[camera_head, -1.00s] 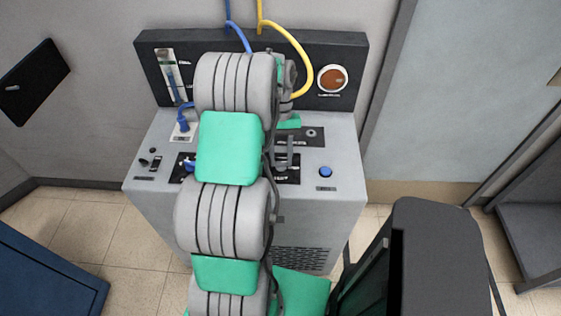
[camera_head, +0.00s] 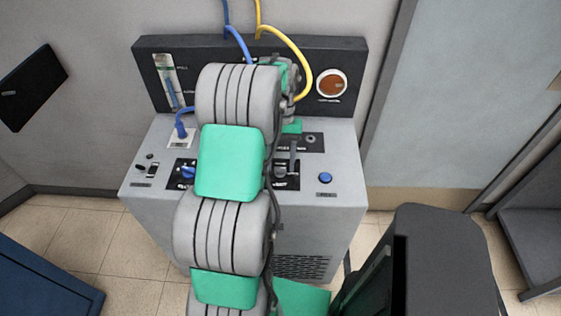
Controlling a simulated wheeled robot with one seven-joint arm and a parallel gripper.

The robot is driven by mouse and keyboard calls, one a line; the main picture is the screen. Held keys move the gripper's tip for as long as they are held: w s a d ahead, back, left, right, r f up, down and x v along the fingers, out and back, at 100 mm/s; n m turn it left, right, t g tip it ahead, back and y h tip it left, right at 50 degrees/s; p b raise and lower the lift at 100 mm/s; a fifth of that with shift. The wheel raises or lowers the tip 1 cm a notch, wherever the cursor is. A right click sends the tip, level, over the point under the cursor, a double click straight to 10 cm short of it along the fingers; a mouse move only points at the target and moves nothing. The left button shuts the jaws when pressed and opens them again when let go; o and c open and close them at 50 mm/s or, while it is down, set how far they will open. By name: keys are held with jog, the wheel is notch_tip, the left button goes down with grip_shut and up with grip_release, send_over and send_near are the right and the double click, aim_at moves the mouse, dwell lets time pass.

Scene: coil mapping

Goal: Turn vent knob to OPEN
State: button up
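The grey console (camera_head: 340,202) stands ahead, with several controls on its top. A blue knob (camera_head: 187,170) sits on a dark plate left of my arm. My arm partly covers it, and its label is too small to read, so I cannot tell whether it is the vent knob. My grey and green arm reaches over the middle of the console. Its far end is near the upright back panel. My gripper's fingers cannot be made out clearly, and I cannot tell whether they are open or touching anything.
A blue button (camera_head: 325,178) is at the console's right. A blue hose (camera_head: 181,125) and a yellow hose (camera_head: 304,62) cross the dark back panel (camera_head: 345,110), which bears a round gauge (camera_head: 332,83). A black chair-like object (camera_head: 445,250) stands at the lower right.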

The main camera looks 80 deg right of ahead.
jog(key=shift+o, duration=0.5)
jog(key=shift+r, duration=0.1)
jog(key=p+v, duration=0.2)
jog(key=v, duration=0.5)
jog(key=shift+r, duration=0.25)
jog(key=shift+d, duration=0.15)
